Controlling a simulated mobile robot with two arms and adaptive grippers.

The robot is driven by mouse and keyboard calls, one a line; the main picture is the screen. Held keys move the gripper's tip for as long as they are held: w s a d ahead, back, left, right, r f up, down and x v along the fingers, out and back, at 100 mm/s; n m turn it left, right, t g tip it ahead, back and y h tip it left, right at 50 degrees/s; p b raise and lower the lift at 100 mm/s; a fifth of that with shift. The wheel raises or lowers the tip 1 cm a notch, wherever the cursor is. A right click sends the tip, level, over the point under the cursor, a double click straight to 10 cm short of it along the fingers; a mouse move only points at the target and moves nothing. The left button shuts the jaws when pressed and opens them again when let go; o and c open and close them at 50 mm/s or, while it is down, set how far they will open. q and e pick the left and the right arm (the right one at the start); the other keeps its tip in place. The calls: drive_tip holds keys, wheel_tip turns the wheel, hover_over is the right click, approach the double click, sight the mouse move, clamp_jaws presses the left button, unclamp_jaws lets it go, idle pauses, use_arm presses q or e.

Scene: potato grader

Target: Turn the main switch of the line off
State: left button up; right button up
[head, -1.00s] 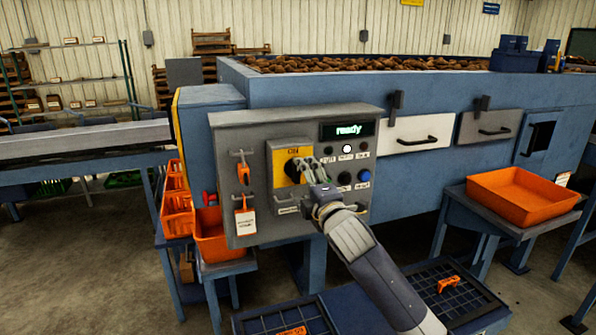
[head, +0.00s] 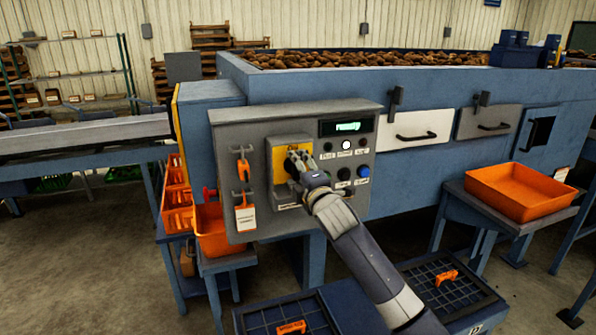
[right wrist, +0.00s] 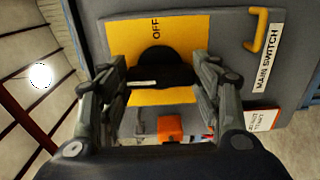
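The main switch is a black rotary knob (right wrist: 160,72) on a yellow plate (right wrist: 202,30) marked OFF in the right wrist view. A small white mark shows on the knob's handle bar. The plate also shows on the grey control box in the head view (head: 279,165), where the gripper hides much of the knob. My right gripper (right wrist: 160,85) has its fingers spread, one on each side of the knob; I cannot tell whether they touch it. It also shows in the head view (head: 297,162), in front of the knob. My left gripper is not in view.
The control box (head: 228,150) has a lit display (head: 346,127) and several buttons right of the switch. An orange padlock and tag (head: 244,214) hang to its left. Orange bins (head: 211,232) stand below left; an orange tray (head: 520,190) stands at right.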

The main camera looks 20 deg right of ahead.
drive_tip(key=shift+c, duration=0.9)
drive_tip(key=shift+m+p, duration=2.2)
drive_tip(key=shift+m, duration=6.8)
drive_tip(key=o, duration=1.1)
drive_tip(key=shift+c, duration=0.2)
drive_tip(key=shift+s, duration=0.15)
drive_tip(key=s, duration=1.1)
drive_tip(key=shift+s+d, duration=0.2)
drive_tip(key=shift+s, duration=0.15)
